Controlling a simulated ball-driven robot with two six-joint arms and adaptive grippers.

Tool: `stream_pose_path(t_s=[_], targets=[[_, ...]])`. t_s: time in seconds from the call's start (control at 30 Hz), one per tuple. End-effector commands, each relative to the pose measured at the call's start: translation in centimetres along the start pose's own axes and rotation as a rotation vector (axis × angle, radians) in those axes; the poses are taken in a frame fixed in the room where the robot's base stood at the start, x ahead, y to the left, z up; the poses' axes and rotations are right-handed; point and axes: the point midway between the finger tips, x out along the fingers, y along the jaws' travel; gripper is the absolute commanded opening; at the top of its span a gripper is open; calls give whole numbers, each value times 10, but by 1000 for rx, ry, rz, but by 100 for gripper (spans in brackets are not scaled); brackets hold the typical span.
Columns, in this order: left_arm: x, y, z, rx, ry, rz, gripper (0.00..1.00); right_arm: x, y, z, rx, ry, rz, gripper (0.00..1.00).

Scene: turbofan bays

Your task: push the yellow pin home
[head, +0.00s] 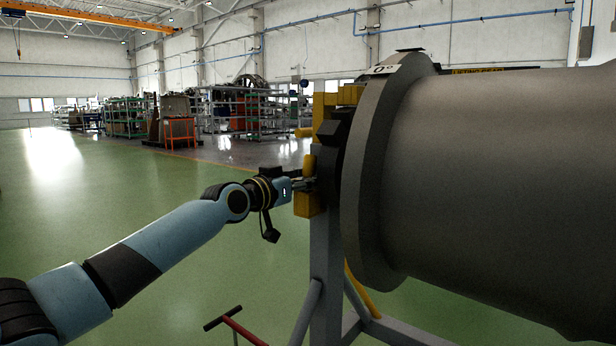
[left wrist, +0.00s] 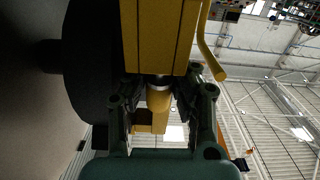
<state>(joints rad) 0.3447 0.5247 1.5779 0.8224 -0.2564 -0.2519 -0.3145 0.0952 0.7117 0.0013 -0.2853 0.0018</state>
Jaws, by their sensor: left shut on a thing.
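The yellow pin (left wrist: 158,98) shows in the left wrist view as a short round piece with a pale band near its upper end. It stands at the lower face of a yellow block (left wrist: 160,35). My left gripper (left wrist: 160,90) has a finger on each side of the pin and is shut on it. How deep the pin sits in the block cannot be told. In the head view my left gripper (head: 304,184) reaches the yellow fittings on the grey stand, left of the large grey casing (head: 480,170). The fingertips and pin are small and partly hidden there. My right gripper is not in view.
The grey stand (head: 325,255) and the casing's thick flange (head: 375,175) are close to the right of the gripper. A curved yellow bar (left wrist: 208,48) is near the right finger. Open green floor lies left.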

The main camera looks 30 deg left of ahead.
Motion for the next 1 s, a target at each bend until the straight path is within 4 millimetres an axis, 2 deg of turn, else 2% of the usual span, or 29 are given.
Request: stream_pose_path(t_s=[0.27,0.47,0.6,0.9,1.0], targets=[[0,0,-11,1,3,0,0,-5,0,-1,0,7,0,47],[0,1,-43,4,6,1,0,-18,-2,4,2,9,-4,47],[0,2,-72,3,6,1,0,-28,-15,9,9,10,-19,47],[0,4,-124,3,4,0,0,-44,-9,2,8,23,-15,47],[-12,-9,-121,8,-3,-3,0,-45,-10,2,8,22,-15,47]])
